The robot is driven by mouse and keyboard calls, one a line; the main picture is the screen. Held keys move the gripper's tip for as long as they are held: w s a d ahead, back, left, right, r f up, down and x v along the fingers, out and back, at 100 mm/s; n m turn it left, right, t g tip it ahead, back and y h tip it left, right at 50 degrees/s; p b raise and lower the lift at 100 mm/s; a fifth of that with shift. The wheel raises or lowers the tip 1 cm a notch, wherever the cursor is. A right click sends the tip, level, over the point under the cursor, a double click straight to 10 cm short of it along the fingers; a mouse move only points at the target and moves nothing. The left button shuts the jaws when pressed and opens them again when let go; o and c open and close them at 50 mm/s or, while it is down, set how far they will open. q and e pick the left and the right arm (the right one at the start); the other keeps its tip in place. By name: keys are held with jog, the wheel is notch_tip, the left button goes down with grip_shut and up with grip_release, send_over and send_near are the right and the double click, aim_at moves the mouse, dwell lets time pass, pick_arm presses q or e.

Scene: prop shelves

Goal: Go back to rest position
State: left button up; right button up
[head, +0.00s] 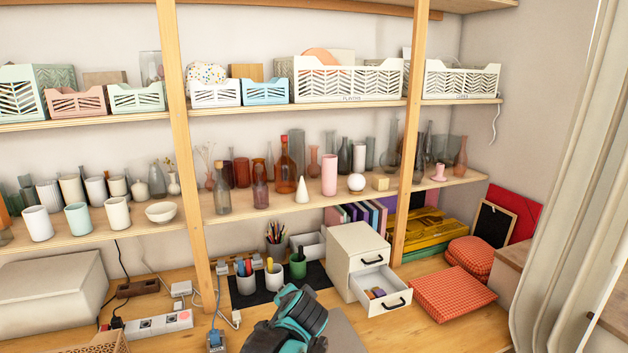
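A teal and black part of my own body shows at the bottom centre of the head view, in front of the desk. It looks like an arm link, and I cannot tell which arm it belongs to. No gripper fingers show, so I cannot see either gripper or whether it holds anything.
The wooden desk (190,280) carries a white drawer unit (346,252) with its lower drawer (381,291) pulled out, pen cups, a power strip (158,325) and red checked cushions (452,293). Shelves above hold vases, cups and baskets. A curtain (560,200) hangs at right.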

pick_arm(q)
jog(key=s+a+f+n+g, duration=0.2)
jog(key=s+a+f+n, duration=0.15)
jog(key=s+a, duration=0.85)
jog(key=s+f+n+h, duration=0.1)
jog(key=s+f+n, duration=0.1)
jog(key=s, duration=0.6)
jog(key=s+f+n+g+h, duration=0.1)
jog(key=s+f, duration=0.3)
jog(key=s, duration=0.4)
jog(key=shift+f+n+g, duration=0.15)
jog(key=shift+n+g, duration=0.15)
jog(key=shift+n, duration=0.55)
